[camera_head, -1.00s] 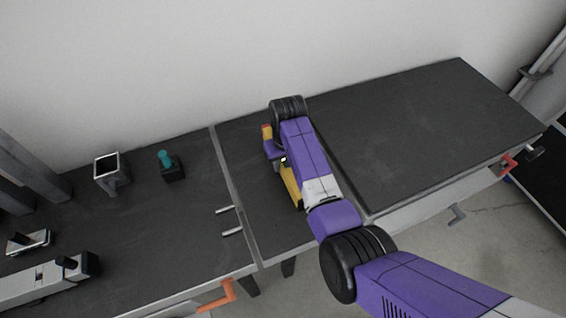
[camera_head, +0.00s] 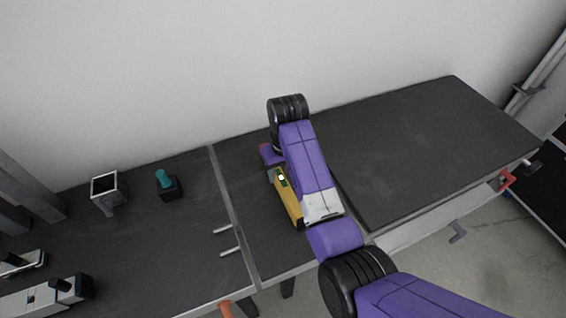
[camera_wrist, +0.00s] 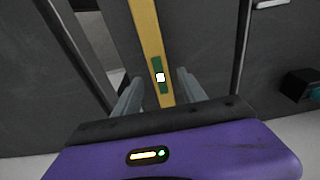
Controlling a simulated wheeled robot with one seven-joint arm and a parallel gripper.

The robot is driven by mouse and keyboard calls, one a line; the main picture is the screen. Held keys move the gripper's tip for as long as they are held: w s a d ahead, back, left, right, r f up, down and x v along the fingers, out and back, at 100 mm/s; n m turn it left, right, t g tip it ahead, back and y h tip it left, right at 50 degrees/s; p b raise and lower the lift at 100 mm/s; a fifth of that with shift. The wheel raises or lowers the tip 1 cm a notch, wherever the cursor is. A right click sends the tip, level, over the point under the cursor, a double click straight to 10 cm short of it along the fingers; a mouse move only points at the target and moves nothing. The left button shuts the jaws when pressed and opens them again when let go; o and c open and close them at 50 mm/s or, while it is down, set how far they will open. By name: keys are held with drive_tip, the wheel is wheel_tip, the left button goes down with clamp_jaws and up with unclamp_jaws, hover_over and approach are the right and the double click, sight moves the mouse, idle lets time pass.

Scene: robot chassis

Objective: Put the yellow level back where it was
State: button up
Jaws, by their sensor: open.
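The yellow level (camera_head: 287,204) is long and narrow, with a green patch holding a small white spot. It lies on the dark middle worktop, partly hidden by my arm in the head view. In the wrist view the level (camera_wrist: 148,38) runs up from between my fingers. My gripper (camera_wrist: 160,90) is open, with one finger on each side of the level and a visible gap to both. In the head view my gripper (camera_head: 270,154) is over the far end of the level and mostly covered by my arm.
On the left worktop (camera_head: 150,255) stand a square metal holder (camera_head: 104,187) and a teal-topped black block (camera_head: 167,184). Two metal pins (camera_head: 226,240) stick out near the seam. The raised right worktop (camera_head: 420,150) is bare. A wall rises behind.

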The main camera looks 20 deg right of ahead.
drive_tip(key=r, duration=0.5)
drive_tip(key=shift+s+r, duration=0.35)
drive_tip(key=shift+r, duration=0.05)
drive_tip(key=shift+w, duration=0.1)
drive_tip(key=w+d+r+t, duration=0.1)
drive_tip(key=w+r+t, duration=0.45)
drive_tip(key=w, duration=0.35)
drive_tip(key=t, duration=0.9)
hover_over(283, 181)
drive_tip(key=s+d, duration=0.2)
drive_tip(key=s, duration=0.2)
drive_tip(key=f, duration=0.1)
drive_tip(key=s+a+r, duration=0.1)
drive_tip(key=s, duration=1.8)
drive_tip(key=s+a+r+g, duration=0.1)
drive_tip(key=s+r, duration=0.1)
drive_tip(key=s, duration=1.7)
drive_tip(key=shift+s, duration=0.25)
drive_tip(key=shift+r, duration=0.1)
